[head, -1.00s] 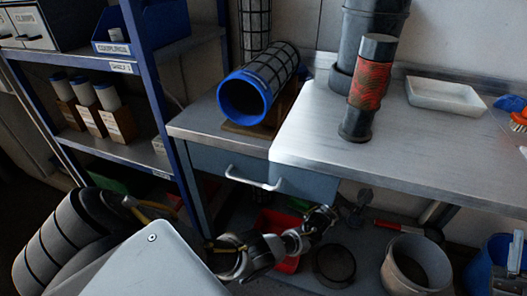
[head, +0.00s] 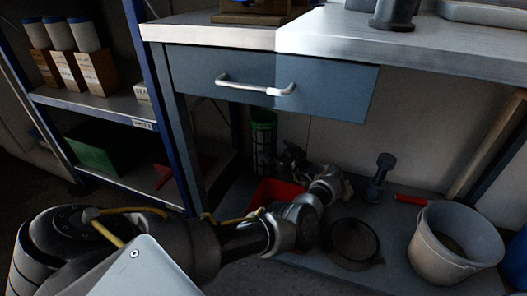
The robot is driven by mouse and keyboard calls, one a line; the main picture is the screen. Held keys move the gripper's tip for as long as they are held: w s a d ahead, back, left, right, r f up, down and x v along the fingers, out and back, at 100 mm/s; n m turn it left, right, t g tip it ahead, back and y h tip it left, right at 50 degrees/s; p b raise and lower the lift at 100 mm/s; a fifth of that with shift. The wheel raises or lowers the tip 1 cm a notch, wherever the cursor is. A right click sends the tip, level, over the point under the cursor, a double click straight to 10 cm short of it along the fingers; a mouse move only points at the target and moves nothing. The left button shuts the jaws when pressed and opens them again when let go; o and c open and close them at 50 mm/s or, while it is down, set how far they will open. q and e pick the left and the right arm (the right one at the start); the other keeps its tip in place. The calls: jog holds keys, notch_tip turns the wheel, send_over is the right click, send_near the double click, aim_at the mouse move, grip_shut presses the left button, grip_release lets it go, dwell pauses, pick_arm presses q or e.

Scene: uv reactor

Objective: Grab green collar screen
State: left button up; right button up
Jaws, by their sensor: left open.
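The green collar screen (head: 263,143) stands upright under the bench, at the back of the lower shelf. It is a dark mesh cylinder with a green collar at its top; its lower end is hidden behind a red bin. My left arm reaches in from the left, and my left gripper (head: 289,160) is open, just right of the screen's body in the picture. The fingers are small and dark, so I cannot tell whether they touch the screen. My right gripper is out of view.
The bench drawer with its handle (head: 254,87) hangs above my left arm. A red bin (head: 272,192), a round dark sieve (head: 352,243), a grey bucket (head: 457,240) and a dark fitting (head: 379,172) surround it on the lower shelf. A blue rack post (head: 160,100) stands at left.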

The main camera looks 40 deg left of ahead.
pick_arm(q)
jog(key=shift+b+x, duration=0.45)
jog(key=shift+x, duration=0.75)
jog(key=b+x, duration=0.2)
jog(key=x, duration=0.2)
jog(key=shift+a+b, duration=0.2)
jog(key=shift+b, duration=0.15)
jog(key=shift+a+r, duration=0.15)
jog(key=shift+a, duration=0.15)
jog(key=c, duration=0.8)
jog(key=shift+c, duration=0.2)
jog(key=shift+r, duration=0.1)
